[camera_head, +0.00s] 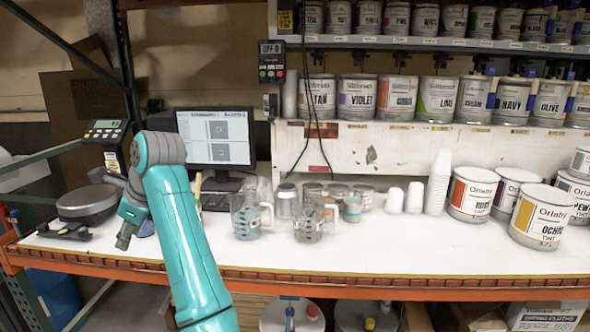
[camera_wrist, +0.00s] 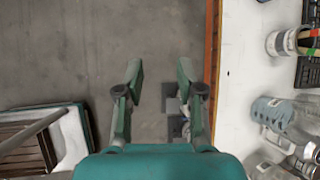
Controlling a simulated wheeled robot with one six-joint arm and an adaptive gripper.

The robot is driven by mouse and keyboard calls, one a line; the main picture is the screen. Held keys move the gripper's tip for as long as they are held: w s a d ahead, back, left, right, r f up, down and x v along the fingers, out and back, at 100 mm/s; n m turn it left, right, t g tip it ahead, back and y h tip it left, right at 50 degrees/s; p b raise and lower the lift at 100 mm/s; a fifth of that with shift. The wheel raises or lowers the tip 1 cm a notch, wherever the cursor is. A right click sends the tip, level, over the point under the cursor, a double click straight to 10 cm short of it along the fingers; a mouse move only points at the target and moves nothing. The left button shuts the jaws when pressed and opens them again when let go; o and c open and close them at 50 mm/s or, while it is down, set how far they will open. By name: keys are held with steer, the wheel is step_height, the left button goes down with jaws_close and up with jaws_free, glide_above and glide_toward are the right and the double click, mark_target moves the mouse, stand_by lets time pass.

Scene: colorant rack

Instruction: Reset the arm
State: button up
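My gripper (camera_wrist: 160,80) shows in the wrist view with its two fingers spread apart and nothing between them. It hangs over grey floor (camera_wrist: 100,50), just left of the workbench's orange edge (camera_wrist: 212,60). In the head view my teal arm rises from the bottom and bends at the left part of the workbench (camera_head: 440,245).
Measuring jugs (camera_head: 246,218) and small cans stand mid-bench, left of white cups (camera_head: 438,185) and paint cans (camera_head: 541,215). A monitor (camera_head: 216,138) and a round scale (camera_head: 87,203) are near the arm. Loaded shelves stand behind.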

steer(key=w+d+f+n+t, duration=0.1)
steer(key=d+f, duration=0.4)
steer(key=f, duration=0.5)
steer(key=d+f+n+t, duration=0.1)
steer(key=d+f, duration=0.4)
steer(key=f, duration=0.5)
steer(key=w+d+f+n+t, duration=0.15)
steer(key=d+f, duration=0.35)
steer(key=f, duration=0.6)
steer(key=s+d+f+n+t+h, duration=0.2)
steer(key=s+d+f+n+t, duration=0.15)
steer(key=s+d+f, duration=1.15)
steer(key=s+d+n+t+h, duration=0.25)
steer(key=s+d+n, duration=0.25)
steer(key=s+d, duration=1.5)
steer(key=s+d+r+n+t+h, duration=0.2)
steer(key=s+r+n, duration=0.4)
steer(key=s+r, duration=1)
steer(key=s+d+t, duration=0.1)
steer(key=s, duration=0.2)
steer(key=shift+s, duration=0.25)
